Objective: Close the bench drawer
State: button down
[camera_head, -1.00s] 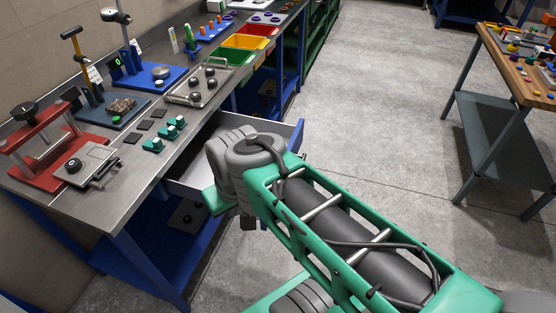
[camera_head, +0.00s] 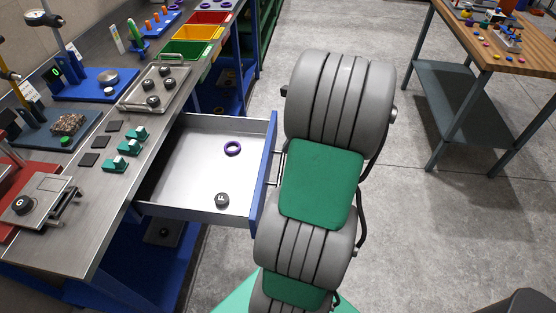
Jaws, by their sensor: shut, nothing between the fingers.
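The bench drawer (camera_head: 178,165) is pulled well out from under the steel-topped bench in the head view. Its blue front (camera_head: 265,172) faces right, and a thin handle (camera_head: 278,168) shows on its outer side. A purple ring (camera_head: 232,148) and a black round knob (camera_head: 222,200) lie on the drawer floor. My arm's grey and green links stand just right of the drawer front and cover part of the handle side. My gripper is hidden behind them, so whether it touches the drawer cannot be seen.
The bench top (camera_head: 95,215) holds green blocks (camera_head: 130,148), a metal tray with black knobs (camera_head: 158,88), and coloured bins (camera_head: 195,40). A wooden table (camera_head: 500,50) stands at the right. The concrete floor (camera_head: 440,220) between is clear.

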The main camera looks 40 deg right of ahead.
jog(key=x, duration=0.9)
jog(key=shift+f, duration=0.35)
jog(key=shift+w+a, duration=0.15)
jog(key=shift+w, duration=0.1)
